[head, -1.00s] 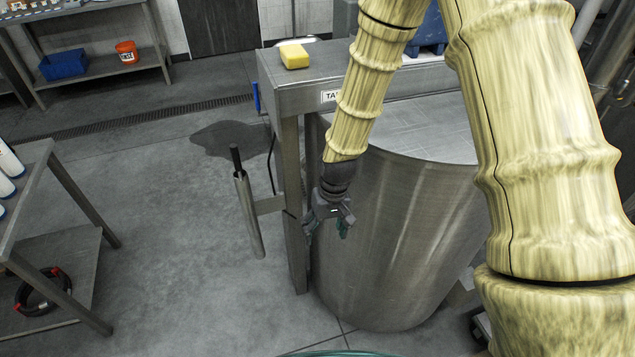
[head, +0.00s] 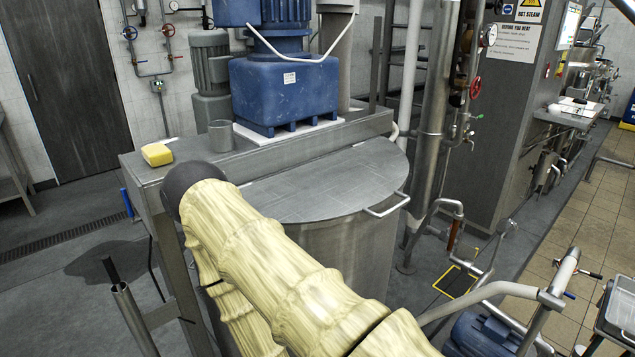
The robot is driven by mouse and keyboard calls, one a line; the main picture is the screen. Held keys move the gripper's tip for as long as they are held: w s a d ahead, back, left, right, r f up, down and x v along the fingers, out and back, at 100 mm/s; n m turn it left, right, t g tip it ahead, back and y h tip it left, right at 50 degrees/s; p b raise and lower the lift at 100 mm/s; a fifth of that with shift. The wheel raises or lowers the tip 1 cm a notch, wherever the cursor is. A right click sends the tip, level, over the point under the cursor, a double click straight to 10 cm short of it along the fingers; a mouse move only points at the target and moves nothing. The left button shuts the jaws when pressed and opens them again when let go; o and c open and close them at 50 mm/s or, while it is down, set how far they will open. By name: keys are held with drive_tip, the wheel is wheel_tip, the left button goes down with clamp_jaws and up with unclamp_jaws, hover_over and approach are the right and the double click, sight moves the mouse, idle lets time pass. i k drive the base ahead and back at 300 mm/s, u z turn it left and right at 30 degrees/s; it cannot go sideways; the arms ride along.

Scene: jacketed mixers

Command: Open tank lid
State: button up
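The tank (head: 350,252) is a brushed steel cylinder in the middle of the head view, partly behind my arm. Its lid (head: 320,180) is a flat grey half-disc and lies flat on the tank top. A bar handle (head: 387,206) sticks out from the lid's right front edge. My arm crosses in front of the tank's left part. My gripper is not in view now; it is hidden behind the arm or outside the frame.
A steel beam (head: 290,148) runs behind the lid, carrying a yellow sponge (head: 157,154), a metal cup (head: 221,135) and a blue motor (head: 284,90). Steel pipes (head: 430,130) stand right of the tank. A pale rail (head: 490,290) and blue pump (head: 480,333) are at front right.

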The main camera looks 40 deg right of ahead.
sight(359, 179)
drive_tip(key=u, duration=0.8)
drive_tip(key=i, duration=0.85)
drive_tip(key=z, duration=2.05)
